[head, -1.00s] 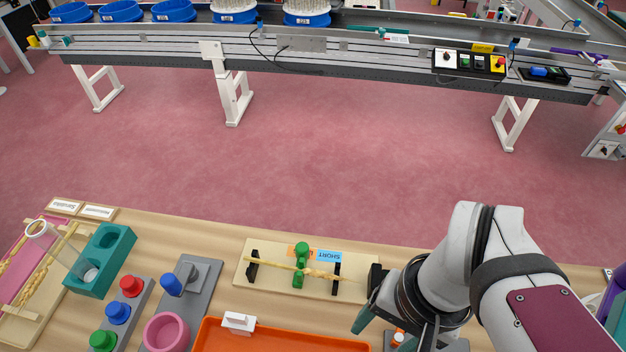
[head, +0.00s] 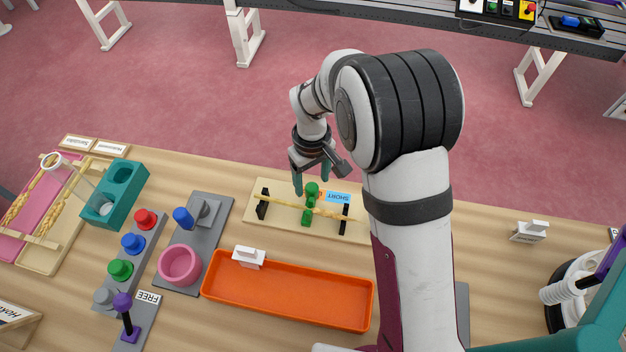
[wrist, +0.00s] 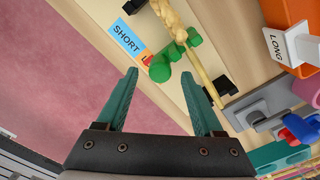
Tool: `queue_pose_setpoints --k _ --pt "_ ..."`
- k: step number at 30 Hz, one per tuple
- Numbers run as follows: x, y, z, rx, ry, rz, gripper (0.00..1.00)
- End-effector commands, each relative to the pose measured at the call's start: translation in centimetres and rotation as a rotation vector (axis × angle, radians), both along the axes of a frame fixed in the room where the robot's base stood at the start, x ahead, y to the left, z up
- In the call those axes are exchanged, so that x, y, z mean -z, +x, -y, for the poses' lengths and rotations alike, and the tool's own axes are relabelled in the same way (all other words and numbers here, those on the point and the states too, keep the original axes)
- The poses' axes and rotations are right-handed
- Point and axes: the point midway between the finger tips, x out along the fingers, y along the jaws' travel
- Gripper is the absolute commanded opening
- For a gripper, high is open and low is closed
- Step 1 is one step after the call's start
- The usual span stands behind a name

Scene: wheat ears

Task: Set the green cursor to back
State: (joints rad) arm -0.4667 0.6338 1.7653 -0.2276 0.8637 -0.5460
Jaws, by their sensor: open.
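The green cursor (head: 309,204) stands on a pale wooden board (head: 268,221), with a wheat ear (head: 277,203) lying across it between two black supports. In the wrist view the cursor (wrist: 174,63) shows beside the ear, near a blue SHORT label (wrist: 126,37) and a partly hidden red-orange one. My gripper (head: 312,180) is over the board's far edge, just behind the cursor. Its teal fingers are open with nothing between them. In the wrist view my gripper (wrist: 164,88) has the cursor beyond its fingertips; I cannot tell if they touch it.
An orange tray (head: 290,314) with a white LONG sign (head: 249,257) is in front of the board. A pink cup (head: 179,265), a blue knob (head: 184,217) and a row of coloured buttons (head: 133,243) stand to the left. A teal block (head: 127,174) is farther left.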

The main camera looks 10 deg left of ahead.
Motion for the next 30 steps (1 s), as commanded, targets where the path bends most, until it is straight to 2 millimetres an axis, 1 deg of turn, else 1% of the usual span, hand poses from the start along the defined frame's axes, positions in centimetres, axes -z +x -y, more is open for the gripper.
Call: queue_pose_setpoints --k 1,3,6,10,16,20,21,23,24,26,27,28,30 --pt "0.9 -0.1 0.0 0.0 -0.001 -0.003 0.69" --pt "1.8 0.0 0.0 0.001 -0.001 -0.002 0.69" --pt "2.6 0.0 0.0 0.002 -0.001 -0.002 0.69" --pt "3.0 0.0 0.0 0.002 0.0 0.0 0.69" --pt "3.0 0.0 0.0 0.002 0.0 0.0 0.69" --pt "3.0 0.0 0.0 0.002 0.0 0.0 0.45" --pt "3.0 0.0 0.0 0.002 0.0 0.0 0.38" --pt "3.0 0.0 0.0 0.002 0.0 0.0 0.27" --pt "3.0 0.0 0.0 0.002 0.0 0.0 0.2" --pt "3.0 0.0 0.0 0.002 0.0 0.0 0.09" --pt "3.0 0.0 0.0 0.002 0.0 0.0 0.02" --pt "2.9 0.0 0.0 0.002 0.0 0.0 0.0" --pt "2.9 0.0 0.0 0.002 0.0 0.0 0.0"
